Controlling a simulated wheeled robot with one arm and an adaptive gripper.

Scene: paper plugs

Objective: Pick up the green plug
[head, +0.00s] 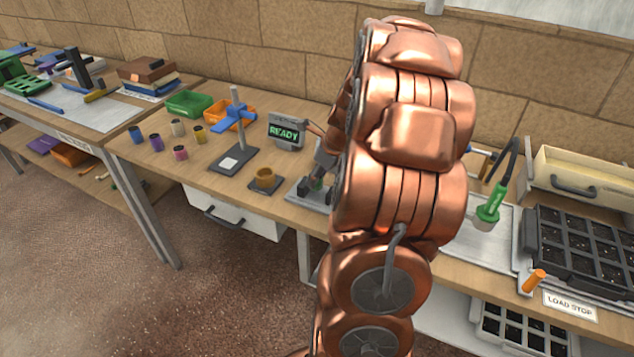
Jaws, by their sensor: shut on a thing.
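My gripper (318,181) is at the middle of the workbench, partly hidden behind my copper-coloured arm. It is shut on a small green thing, which appears to be the green plug (317,184). The plug is low over a grey metal fixture (300,192); I cannot tell whether it touches the fixture. Several other small plugs stand on the bench to the left, among them a blue plug (136,133), a purple plug (156,142), a yellow plug (199,134) and a pink plug (180,153).
A display reading READY (284,131) stands behind the gripper. A brown cup (265,177) on a dark base and a blue-clamped stand (236,120) are to its left. Green (188,103) and orange bins are behind. A green-handled tool (491,204) and a black cell tray (580,245) are at right.

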